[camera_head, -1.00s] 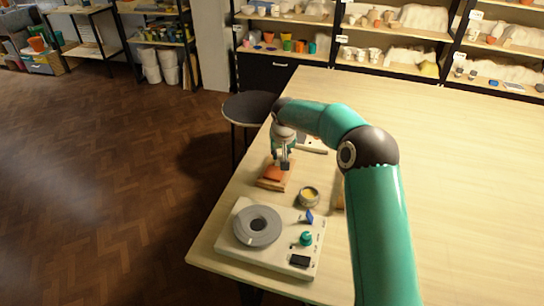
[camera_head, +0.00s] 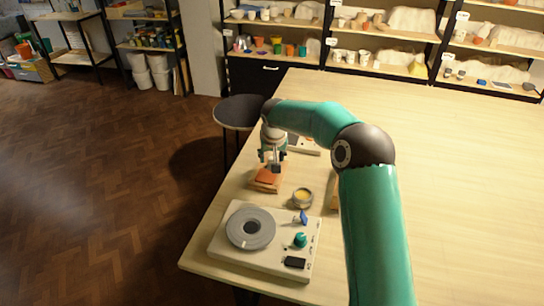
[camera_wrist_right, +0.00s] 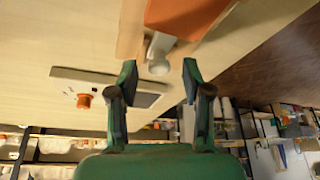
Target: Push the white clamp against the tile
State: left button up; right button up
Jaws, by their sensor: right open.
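The orange tile (camera_head: 267,175) lies on a wooden board (camera_head: 258,187) near the left side of the table. It also shows at the top of the right wrist view (camera_wrist_right: 185,14). The white clamp (camera_wrist_right: 158,52) is a pale stem with a rounded end beside the tile; I cannot tell whether they touch. In the head view I cannot make the clamp out. My right gripper (camera_wrist_right: 158,80) is open, with the clamp's rounded end ahead, between its green fingers in the picture. In the head view the right gripper (camera_head: 276,166) hangs close above the tile's far side. My left gripper is not in view.
A white wheel unit (camera_head: 223,248) with a grey disc and teal knob stands at the table's near corner. A small bowl with yellow contents (camera_head: 302,198) is right of the board. A flat device with an orange knob (camera_wrist_right: 83,100) shows in the wrist view. A dark stool (camera_head: 240,110) stands beyond the table's left edge.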

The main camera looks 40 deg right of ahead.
jog(key=v, duration=1.1)
jog(key=shift+r, duration=0.25)
jog(key=shift+s, duration=0.1)
